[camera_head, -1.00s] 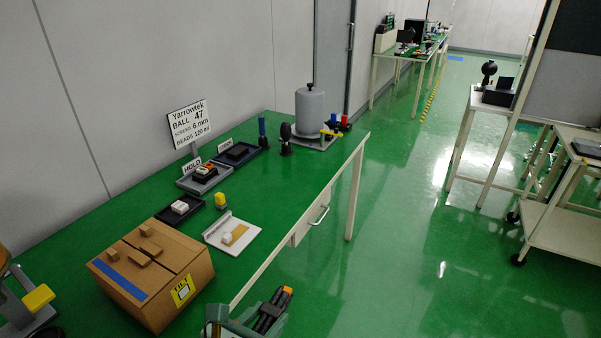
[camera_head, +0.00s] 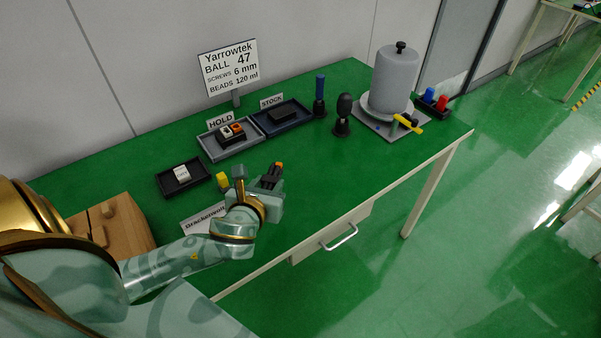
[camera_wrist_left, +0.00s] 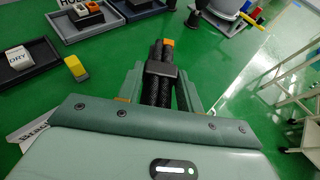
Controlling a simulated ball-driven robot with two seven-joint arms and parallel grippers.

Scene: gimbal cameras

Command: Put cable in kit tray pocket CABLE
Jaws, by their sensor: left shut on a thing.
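My left gripper (camera_head: 258,190) is shut on the cable (camera_head: 272,173), a black braided bundle with a dark band and an orange end. The gripper holds it over the near part of the green bench. In the left wrist view the cable (camera_wrist_left: 157,88) stands out between the two fingers (camera_wrist_left: 158,90), its orange end pointing away. I make out no kit tray and no pocket marked CABLE in these views. My right gripper is out of view.
A black tray with a white block (camera_head: 182,173), a yellow piece (camera_head: 222,180), a HOLD tray (camera_head: 240,146) and a STOCK tray (camera_head: 283,117) stand nearby. Bench space right of the gripper is clear.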

